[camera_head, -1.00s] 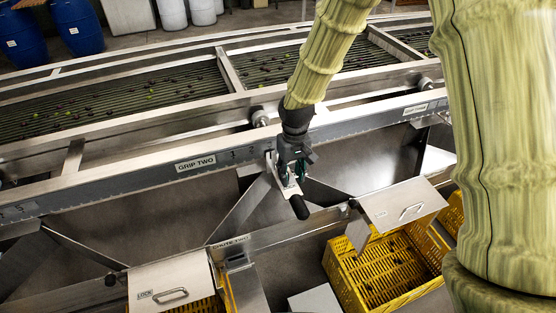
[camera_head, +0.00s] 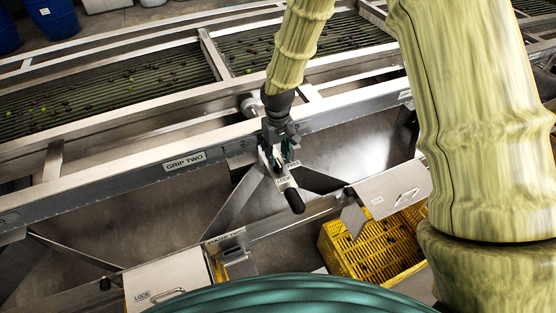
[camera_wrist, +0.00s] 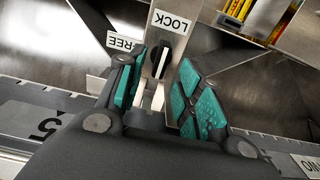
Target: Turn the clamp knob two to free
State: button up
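The clamp knob (camera_wrist: 160,62) is black with a white bar. In the wrist view it sits on a metal plate (camera_wrist: 178,48) between a LOCK label (camera_wrist: 171,22) and a FREE label (camera_wrist: 125,42). The white bar lies along the plate, roughly toward LOCK. My gripper (camera_wrist: 158,68) is open, its green-padded fingers on either side of the knob with gaps visible; I see no clear contact. In the head view my gripper (camera_head: 279,158) is over the plate by the GRIP TWO rail, and hides the knob. A black handle end (camera_head: 294,201) sticks out below it.
The GRIP TWO label (camera_head: 185,161) is on the long metal rail (camera_head: 110,185). A lidded chute cover marked LOCK (camera_head: 168,280) stands lower left, another cover (camera_head: 394,190) to the right. A yellow crate (camera_head: 375,250) is below. Sloping metal plates flank the clamp.

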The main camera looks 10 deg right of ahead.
aim_at(278, 162)
jog(key=shift+s+f+p, duration=0.3)
jog(key=shift+f, duration=0.4)
jog(key=shift+f+p, duration=0.35)
jog(key=shift+f, duration=1.15)
jog(key=shift+w, duration=0.1)
jog(key=shift+c, duration=0.4)
grip_shut()
